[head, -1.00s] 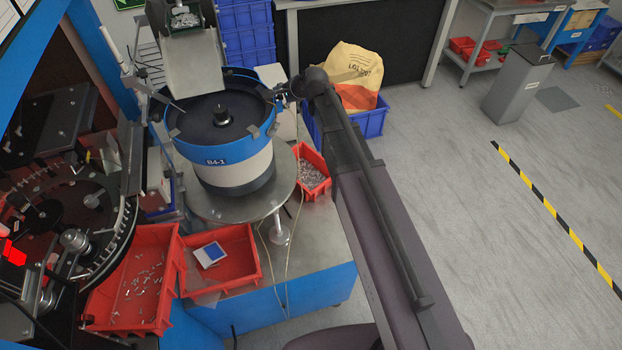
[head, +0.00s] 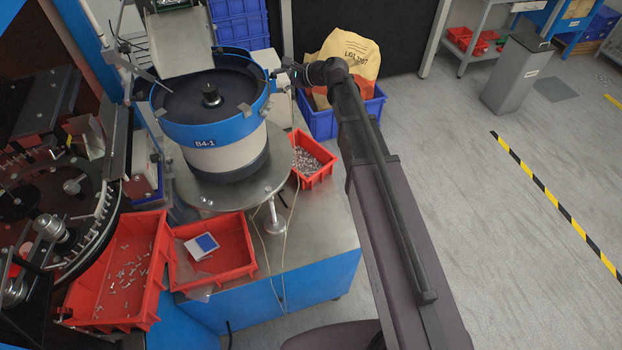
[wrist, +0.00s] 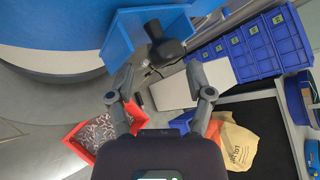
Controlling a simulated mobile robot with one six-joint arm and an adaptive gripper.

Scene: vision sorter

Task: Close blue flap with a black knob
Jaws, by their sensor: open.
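The blue flap (wrist: 150,30) stands out from the side of the blue-rimmed bowl in the wrist view, so it is swung open. Its black knob (wrist: 164,45) points toward my gripper (wrist: 158,94). My gripper is open and empty, with one finger on each side below the knob. The knob lies ahead of the fingertips, roughly between them, with a visible gap. In the head view my gripper (head: 284,74) is at the right side of the bowl (head: 215,135), where the flap and knob are too small to tell apart.
A red bin of small metal parts (head: 315,162) stands below the gripper, right of the bowl. A blue crate with a paper sack (head: 350,62) is behind my arm. Two more red bins (head: 240,248) (head: 110,318) are in front.

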